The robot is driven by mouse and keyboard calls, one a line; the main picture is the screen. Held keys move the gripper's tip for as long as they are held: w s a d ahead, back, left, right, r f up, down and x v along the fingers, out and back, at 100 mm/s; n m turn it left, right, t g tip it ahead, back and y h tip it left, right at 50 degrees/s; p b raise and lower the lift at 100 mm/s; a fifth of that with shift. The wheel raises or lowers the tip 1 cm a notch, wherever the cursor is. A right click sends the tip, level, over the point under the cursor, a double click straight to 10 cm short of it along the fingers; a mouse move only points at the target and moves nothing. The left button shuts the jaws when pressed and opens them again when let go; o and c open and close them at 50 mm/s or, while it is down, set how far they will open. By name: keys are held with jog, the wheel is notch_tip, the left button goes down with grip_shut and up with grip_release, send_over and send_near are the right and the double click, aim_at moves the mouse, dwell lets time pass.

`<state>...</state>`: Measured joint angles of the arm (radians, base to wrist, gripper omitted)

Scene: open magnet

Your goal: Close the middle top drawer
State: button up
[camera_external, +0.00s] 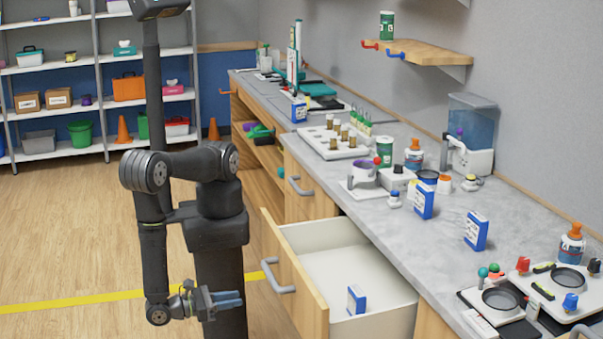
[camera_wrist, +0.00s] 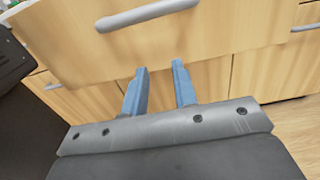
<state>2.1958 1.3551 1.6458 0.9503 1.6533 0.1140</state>
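The open drawer (camera_external: 308,255) has a light wood front, white inside walls and a grey bar handle (camera_external: 280,277). It is pulled out from under the counter, and a small blue and white box (camera_external: 356,300) stands in it. My gripper (camera_external: 228,299) is left of the drawer front and lower than its handle, apart from it. In the wrist view my gripper's two blue fingers (camera_wrist: 160,82) are apart with nothing between them. The wood drawer front (camera_wrist: 215,45) and its grey handle (camera_wrist: 146,15) show beyond and above the fingertips.
The grey counter (camera_external: 440,262) carries bottles, boxes, a tray of vials and small scales. Another closed drawer with a handle (camera_external: 299,186) is farther back. Shelves (camera_external: 92,90) stand at the back left. The wood floor (camera_external: 75,250) left of my arm is clear.

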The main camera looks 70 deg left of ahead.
jog(key=w, duration=1.2)
jog(key=shift+w, duration=0.3)
grip_shut()
jog(key=shift+w, duration=0.45)
jog(key=w, duration=2.5)
jog(key=shift+w+a, duration=0.1)
jog(key=shift+w, duration=0.25)
jog(key=shift+w+r, duration=0.1)
jog(key=shift+w, duration=0.55)
jog(key=s, duration=1.4)
jog(key=shift+s, duration=0.4)
jog(key=shift+w, duration=0.1)
